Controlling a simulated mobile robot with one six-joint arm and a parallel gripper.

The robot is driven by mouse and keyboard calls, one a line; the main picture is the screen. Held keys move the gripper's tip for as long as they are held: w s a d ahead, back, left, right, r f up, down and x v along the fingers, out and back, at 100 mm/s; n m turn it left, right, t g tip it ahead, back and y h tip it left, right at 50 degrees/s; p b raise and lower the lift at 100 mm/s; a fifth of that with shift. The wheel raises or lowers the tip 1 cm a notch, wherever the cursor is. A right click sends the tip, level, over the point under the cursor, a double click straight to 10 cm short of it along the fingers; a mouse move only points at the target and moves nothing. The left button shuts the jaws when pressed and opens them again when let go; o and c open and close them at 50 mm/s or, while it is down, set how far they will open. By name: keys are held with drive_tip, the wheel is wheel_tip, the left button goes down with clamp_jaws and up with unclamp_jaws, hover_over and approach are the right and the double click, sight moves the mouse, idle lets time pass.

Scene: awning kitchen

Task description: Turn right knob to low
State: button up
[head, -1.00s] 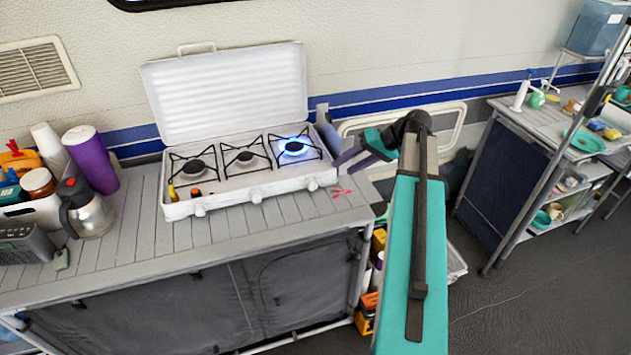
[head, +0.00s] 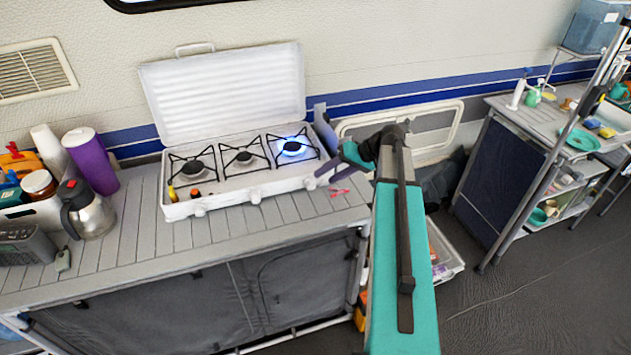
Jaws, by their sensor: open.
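The white camping stove (head: 232,197) stands on the slatted counter with its lid raised. Its right knob (head: 309,183) is on the front edge at the right, and its pointer setting is too small to read. The right burner (head: 292,148) is lit with a blue flame. My gripper (head: 322,176) is at the stove's front right corner, just right of the right knob. It is open, its dark fingers pointing toward the knob. I cannot tell whether a finger touches it.
The middle knob (head: 254,195) and left knob (head: 199,209) sit further left. A red-handled tool (head: 340,191) lies on the counter below my gripper. A steel jug (head: 88,208) and a purple tumbler (head: 91,160) stand at the left.

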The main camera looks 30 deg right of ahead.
sight(314, 183)
drive_tip(key=shift+p+x, duration=0.9)
drive_tip(key=shift+x, duration=2.4)
drive_tip(key=c, duration=0.9)
drive_tip(key=shift+o, duration=0.2)
